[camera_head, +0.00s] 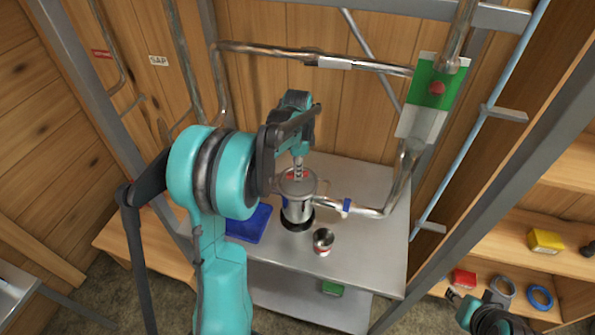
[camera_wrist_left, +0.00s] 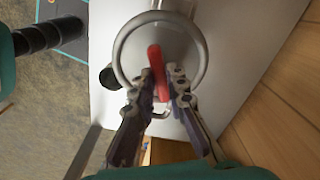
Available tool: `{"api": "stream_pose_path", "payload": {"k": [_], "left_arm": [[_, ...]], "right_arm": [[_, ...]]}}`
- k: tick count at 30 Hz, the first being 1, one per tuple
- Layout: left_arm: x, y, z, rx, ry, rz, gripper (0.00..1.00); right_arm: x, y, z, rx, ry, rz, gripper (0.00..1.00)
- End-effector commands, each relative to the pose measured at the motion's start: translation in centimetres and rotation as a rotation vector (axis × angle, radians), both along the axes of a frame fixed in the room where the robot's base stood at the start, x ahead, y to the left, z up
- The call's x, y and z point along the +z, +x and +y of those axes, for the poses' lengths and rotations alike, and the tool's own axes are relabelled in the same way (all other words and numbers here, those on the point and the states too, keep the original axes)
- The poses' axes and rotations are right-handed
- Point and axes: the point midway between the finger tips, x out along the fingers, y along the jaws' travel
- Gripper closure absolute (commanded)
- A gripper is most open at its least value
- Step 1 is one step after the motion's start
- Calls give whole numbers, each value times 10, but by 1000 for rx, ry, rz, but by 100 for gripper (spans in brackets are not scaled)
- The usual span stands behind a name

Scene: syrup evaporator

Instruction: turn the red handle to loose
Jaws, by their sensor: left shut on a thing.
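The red handle (camera_wrist_left: 157,72) is a short bar on the round lid of the metal pot (camera_head: 298,212). In the left wrist view it runs nearly upright in the picture, leaning slightly. My left gripper (camera_wrist_left: 161,84) has a finger on each side of it and is shut on its lower part. In the head view the left gripper (camera_head: 298,170) points down on the lid and partly hides the red handle (camera_head: 290,175). My right gripper (camera_head: 458,302) is low at the right, away from the pot; its fingers are too small to judge.
A pipe (camera_head: 365,211) with a blue valve runs right from the pot. Shelves at right hold a yellow box (camera_head: 545,241) and tape rolls.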

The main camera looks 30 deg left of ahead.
Motion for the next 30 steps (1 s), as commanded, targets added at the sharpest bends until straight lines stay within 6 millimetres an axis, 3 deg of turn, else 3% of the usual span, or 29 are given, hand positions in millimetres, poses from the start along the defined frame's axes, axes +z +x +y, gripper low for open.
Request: {"api": "stream_pose_path", "payload": {"k": [30], "left_arm": [[0, 1, 0, 965, 1, -2, 100]], "right_arm": [[-15, 0, 0, 0, 0, 0, 60]]}}
